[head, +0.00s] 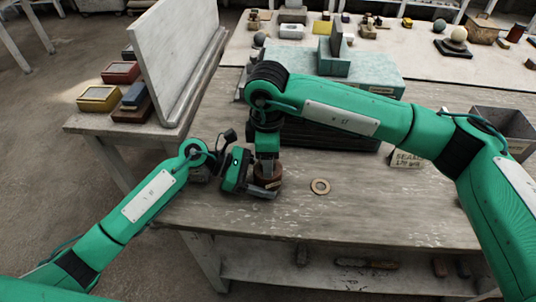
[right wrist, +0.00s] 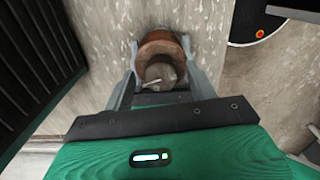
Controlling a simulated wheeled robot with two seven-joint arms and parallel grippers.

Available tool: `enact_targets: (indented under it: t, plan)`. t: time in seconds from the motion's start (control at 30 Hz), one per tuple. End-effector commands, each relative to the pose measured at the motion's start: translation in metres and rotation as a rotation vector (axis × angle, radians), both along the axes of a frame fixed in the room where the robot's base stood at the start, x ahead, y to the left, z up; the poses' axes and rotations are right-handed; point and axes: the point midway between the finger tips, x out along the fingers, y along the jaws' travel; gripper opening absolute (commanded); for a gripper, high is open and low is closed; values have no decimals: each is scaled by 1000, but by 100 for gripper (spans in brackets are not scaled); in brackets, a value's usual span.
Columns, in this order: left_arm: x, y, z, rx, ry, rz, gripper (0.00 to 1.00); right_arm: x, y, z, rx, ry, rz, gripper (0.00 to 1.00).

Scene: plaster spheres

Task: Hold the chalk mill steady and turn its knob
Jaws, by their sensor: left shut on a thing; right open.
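The chalk mill (head: 269,181) is a squat brown body standing upright on the near part of the worktable. My left gripper (head: 264,191) reaches in from the left, low down, and is shut on the mill's body. My right gripper (head: 268,168) points down from above, open over the mill's top. In the right wrist view, the mill (right wrist: 152,42) shows as a brown round body between the right fingers (right wrist: 162,85). Its greyish knob (right wrist: 160,73) lies between them; I cannot tell whether they touch it. In the head view the right gripper hides most of the knob.
A small sign (head: 407,159) and a grey bin (head: 503,128) stand further right. A teal block (head: 360,84) is behind my right arm. A white board (head: 175,50) stands at the left. The front right tabletop is clear.

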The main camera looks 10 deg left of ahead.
Motion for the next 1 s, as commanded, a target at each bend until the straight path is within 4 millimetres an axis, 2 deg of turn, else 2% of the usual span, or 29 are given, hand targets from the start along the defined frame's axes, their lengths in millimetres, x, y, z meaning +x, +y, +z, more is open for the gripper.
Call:
enact_targets:
  t: [0.13,0.27,0.5,0.7,0.83,1.0]
  plan:
    - [0,0,0,0,1,0,44,0,0,2,0,0,1,58]
    - [0,0,0,0,1,0,44,0,1,16,1,-2,1,58]
    - [0,0,0,0,1,1,44,0,1,67,2,-3,1,58]
    - [0,0,0,0,1,1,44,0,1,103,1,-3,0,58]
    - [1,0,0,0,0,1,44,0,1,115,0,-1,0,58]
    - [1,0,0,0,0,1,44,0,1,120,0,0,0,58]
